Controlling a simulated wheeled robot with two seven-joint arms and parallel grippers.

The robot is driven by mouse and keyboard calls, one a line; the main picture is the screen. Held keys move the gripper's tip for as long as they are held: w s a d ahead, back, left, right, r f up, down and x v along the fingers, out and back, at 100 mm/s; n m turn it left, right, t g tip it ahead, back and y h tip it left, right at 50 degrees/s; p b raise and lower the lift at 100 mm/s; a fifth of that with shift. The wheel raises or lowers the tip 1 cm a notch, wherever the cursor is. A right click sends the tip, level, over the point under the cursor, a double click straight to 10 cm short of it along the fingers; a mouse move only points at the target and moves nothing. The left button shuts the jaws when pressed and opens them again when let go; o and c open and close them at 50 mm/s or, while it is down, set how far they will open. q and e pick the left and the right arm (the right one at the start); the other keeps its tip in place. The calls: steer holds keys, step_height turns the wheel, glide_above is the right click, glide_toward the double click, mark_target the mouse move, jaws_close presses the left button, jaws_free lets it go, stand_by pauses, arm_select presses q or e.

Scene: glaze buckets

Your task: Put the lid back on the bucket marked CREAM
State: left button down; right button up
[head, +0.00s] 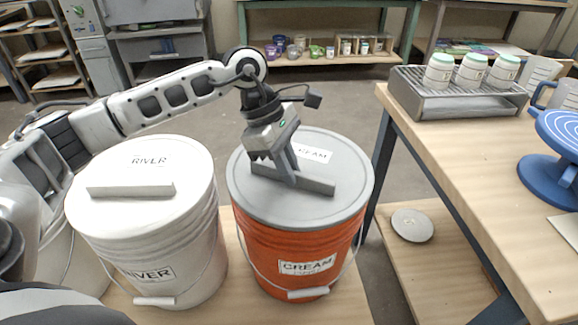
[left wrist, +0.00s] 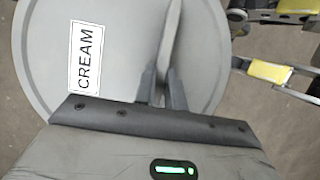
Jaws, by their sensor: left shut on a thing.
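The orange bucket marked CREAM (head: 298,251) stands upright on a low wooden board. A grey lid marked CREAM (head: 340,155) with a grey bar handle (head: 318,185) sits over its top; I cannot tell whether it is pressed fully down. My left gripper (head: 291,178) is shut on the bar handle of this lid. In the left wrist view the lid (left wrist: 50,60) fills the left half, and the fingers (left wrist: 162,88) close on the handle (left wrist: 172,40). My right gripper does not show in the head view.
A white bucket marked RIVER (head: 160,245) with its lid on stands close to the left. A workbench (head: 470,160) on the right holds a metal rack (head: 450,103) with several jars and a blue turntable (head: 555,170). A round grey disc (head: 412,225) lies on the bench's lower shelf.

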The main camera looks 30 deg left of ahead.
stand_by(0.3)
arm_select(q)
steer(key=c, duration=0.9)
jaws_free()
steer(key=shift+r, duration=0.1)
steer(key=shift+r+p, duration=2.2)
steer(key=shift+r, duration=1.25)
jaws_close()
